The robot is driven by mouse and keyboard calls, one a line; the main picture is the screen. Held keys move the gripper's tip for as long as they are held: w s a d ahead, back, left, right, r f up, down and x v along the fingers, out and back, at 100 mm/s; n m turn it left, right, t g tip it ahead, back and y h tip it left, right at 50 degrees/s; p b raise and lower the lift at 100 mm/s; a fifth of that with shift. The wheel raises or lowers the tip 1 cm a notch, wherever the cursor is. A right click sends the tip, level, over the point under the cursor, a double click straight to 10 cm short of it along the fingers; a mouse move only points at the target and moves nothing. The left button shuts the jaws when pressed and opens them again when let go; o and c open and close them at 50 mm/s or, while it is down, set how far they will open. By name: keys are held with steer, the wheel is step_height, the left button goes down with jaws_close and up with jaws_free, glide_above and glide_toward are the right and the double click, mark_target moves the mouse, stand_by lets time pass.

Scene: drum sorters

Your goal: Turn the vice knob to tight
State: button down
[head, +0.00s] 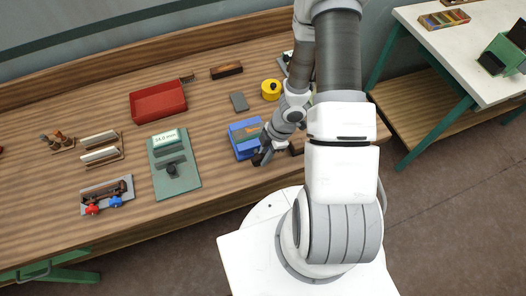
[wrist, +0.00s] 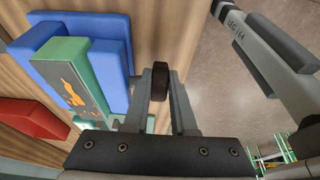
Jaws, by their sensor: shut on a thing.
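The blue vice (head: 240,149) stands near the front edge of the bench, left of my gripper (head: 262,156). In the wrist view the vice (wrist: 108,65) has blue jaws on both sides of a green block (wrist: 75,72) with an orange mark on its grey top. My gripper (wrist: 161,72) is shut on a dark, upright knob (wrist: 161,68), with a grey finger on each side of it. The knob's link to the vice is not clear in this view. In the head view my arm and gripper hide the vice's right side.
A red tray (head: 158,102) and a green plate with a display reading 24.0 mm (head: 170,137) stand left of the vice. A yellow round container (head: 271,90) and a grey block (head: 238,101) are behind it. The bench's front edge (head: 225,198) is close by.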

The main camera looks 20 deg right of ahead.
steer(key=y, duration=0.3)
steer(key=shift+s+d+f, duration=0.15)
steer(key=shift+s+f, duration=0.2)
steer(key=shift+s, duration=0.05)
steer(key=shift+d+f+y+b, duration=0.1)
steer(key=shift+f+y+b, duration=0.15)
steer(key=shift+y, duration=0.7)
steer(key=shift+d+f+y+b, duration=0.15)
steer(key=shift+y+b, duration=0.2)
steer(key=shift+y, duration=0.6)
steer(key=c, duration=0.7)
jaws_free()
steer(key=shift+s, duration=0.1)
steer(key=shift+c, duration=0.2)
steer(key=shift+r, duration=0.1)
steer(key=shift+w, duration=0.25)
steer(key=shift+d+r, duration=0.1)
steer(key=b+v, duration=0.2)
steer(key=v, duration=1.5)
steer(key=shift+d, duration=0.15)
